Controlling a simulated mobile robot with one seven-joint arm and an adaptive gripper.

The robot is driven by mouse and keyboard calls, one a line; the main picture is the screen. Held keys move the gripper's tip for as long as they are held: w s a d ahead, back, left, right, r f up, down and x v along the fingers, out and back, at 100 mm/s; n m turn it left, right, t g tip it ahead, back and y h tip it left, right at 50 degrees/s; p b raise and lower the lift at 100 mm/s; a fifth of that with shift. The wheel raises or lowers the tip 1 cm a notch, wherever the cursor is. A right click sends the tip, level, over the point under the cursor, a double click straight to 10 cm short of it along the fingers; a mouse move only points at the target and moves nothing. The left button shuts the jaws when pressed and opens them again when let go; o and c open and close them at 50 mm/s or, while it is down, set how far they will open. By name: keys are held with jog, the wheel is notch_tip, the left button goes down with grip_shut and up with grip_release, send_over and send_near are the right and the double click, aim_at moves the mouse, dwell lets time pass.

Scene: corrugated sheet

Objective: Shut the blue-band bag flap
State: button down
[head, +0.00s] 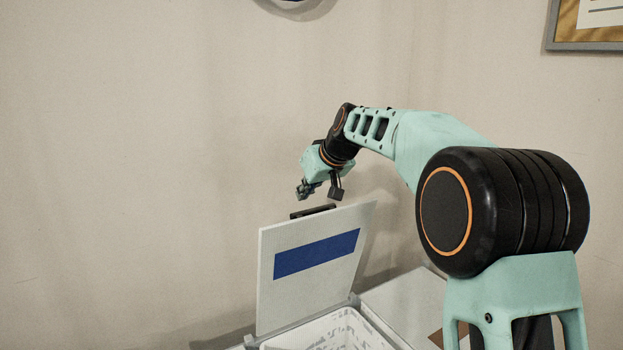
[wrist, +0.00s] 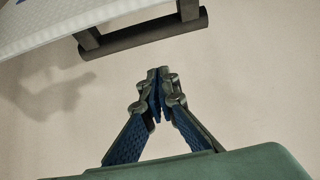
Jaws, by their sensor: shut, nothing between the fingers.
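The flap (head: 300,295) is a white corrugated panel with a blue band (head: 317,253) across it. It stands nearly upright, open, at the rear edge of a white container (head: 325,331). A dark bar handle (head: 312,212) shows at its top edge, on the far side. My gripper (head: 303,191) hangs just above and beyond that edge, pointing down. In the wrist view, my gripper (wrist: 158,79) is shut and empty, with its fingertips meeting. The handle (wrist: 145,36) and the flap's edge (wrist: 70,30) lie ahead of the fingertips, with a visible gap. The container's front is cut off.
A pale flat surface (head: 408,300) lies right of the container, with a brown patch (head: 437,338) on it. A plain wall (head: 130,150) stands behind. A framed picture (head: 588,46) hangs at upper right. The space left of the flap looks clear.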

jog(key=s+d, duration=0.1)
jog(key=s+d+f, duration=0.1)
jog(key=s, duration=0.1)
jog(key=shift+d, duration=0.1)
jog(key=shift+f+b, duration=0.15)
jog(key=shift+b, duration=0.25)
